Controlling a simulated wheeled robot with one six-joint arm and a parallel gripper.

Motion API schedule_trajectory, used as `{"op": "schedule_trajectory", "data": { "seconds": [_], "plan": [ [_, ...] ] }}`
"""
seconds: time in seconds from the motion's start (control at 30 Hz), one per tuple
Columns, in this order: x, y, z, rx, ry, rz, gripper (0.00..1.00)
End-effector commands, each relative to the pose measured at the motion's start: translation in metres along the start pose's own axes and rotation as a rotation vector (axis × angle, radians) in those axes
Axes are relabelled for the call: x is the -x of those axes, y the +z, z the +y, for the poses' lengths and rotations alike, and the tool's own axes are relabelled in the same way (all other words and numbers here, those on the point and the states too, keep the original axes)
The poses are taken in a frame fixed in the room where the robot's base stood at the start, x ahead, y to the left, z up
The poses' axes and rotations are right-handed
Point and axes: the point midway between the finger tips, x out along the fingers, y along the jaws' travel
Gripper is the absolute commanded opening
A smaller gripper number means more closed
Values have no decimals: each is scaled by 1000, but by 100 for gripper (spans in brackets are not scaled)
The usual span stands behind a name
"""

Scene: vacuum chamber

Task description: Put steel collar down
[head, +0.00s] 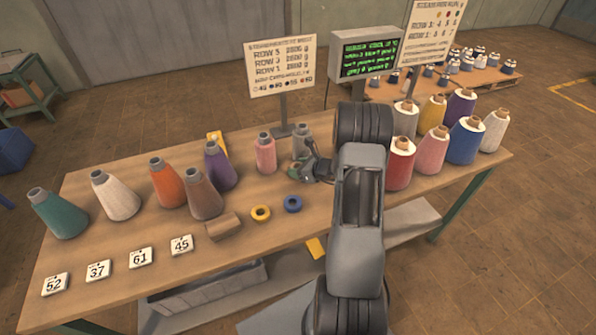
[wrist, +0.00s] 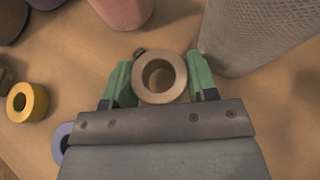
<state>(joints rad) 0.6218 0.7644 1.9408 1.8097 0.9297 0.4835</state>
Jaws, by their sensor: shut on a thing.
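My gripper (wrist: 160,73) has its two green fingers closed on either side of a thick tan-grey ring, the steel collar (wrist: 160,95). The collar's round hole faces the wrist camera. In the head view my gripper (head: 302,171) is over the table, just in front of a grey cone (head: 301,137) and right of a pink cone (head: 265,154). The collar is hard to make out there. I cannot tell whether it touches the tabletop. A yellow ring (head: 260,213) and a blue ring (head: 292,203) lie flat nearby; both also show in the wrist view, yellow (wrist: 27,102) and blue (wrist: 62,138).
Several yarn cones stand left, including an orange one (head: 167,183) and a brown one (head: 204,194). More cones crowd the right, including a red one (head: 399,166). A brown block (head: 222,227) and number cards (head: 140,258) lie at the front. A sign (head: 281,66) stands behind.

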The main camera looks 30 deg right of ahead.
Motion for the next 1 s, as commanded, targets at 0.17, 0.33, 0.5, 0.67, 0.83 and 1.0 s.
{"op": "schedule_trajectory", "data": {
  "seconds": [0.17,0.33,0.5,0.67,0.83,1.0],
  "plan": [
    [-6,-13,-1,0,-1,-1,22],
    [-7,-14,-1,2,-2,-2,22],
    [-8,-15,-1,2,-1,-2,22],
    [-10,-19,0,1,-1,-2,22],
    [-12,-24,0,1,-1,0,22],
    [-14,-28,0,0,0,4,22]
  ]
}}
